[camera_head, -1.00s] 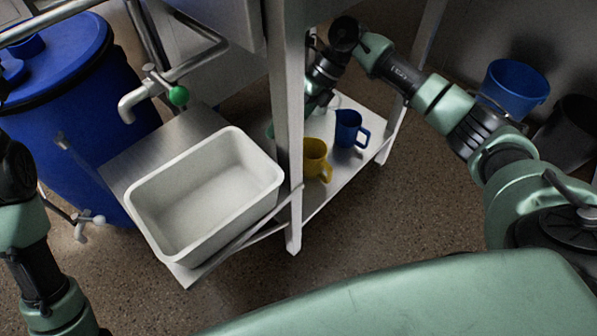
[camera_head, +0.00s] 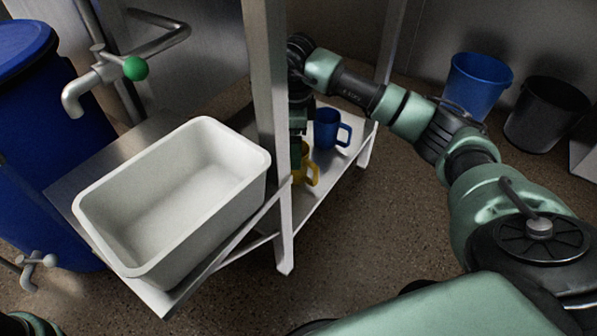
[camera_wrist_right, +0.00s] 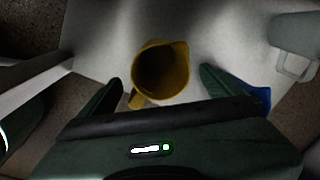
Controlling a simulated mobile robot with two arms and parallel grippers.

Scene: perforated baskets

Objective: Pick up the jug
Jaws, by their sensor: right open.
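A yellow jug (camera_head: 309,175) stands on the lower metal shelf, partly hidden behind the table leg and my right arm. In the right wrist view the yellow jug (camera_wrist_right: 164,66) is seen from above, its dark mouth open and its handle toward the lower left. My right gripper (camera_wrist_right: 163,90) is open, one finger on each side of the jug, with gaps between; its height over the jug is hard to judge. A blue jug (camera_head: 327,130) stands behind on the same shelf and shows partly past the right finger (camera_wrist_right: 260,97). My left gripper is out of view.
A white basin (camera_head: 178,195) sits on the shelf's left part, below a green-knobbed tap (camera_head: 135,68). An upright metal leg (camera_head: 268,120) stands close beside my right gripper. A pale grey handled vessel (camera_wrist_right: 297,42) is at the wrist view's right edge.

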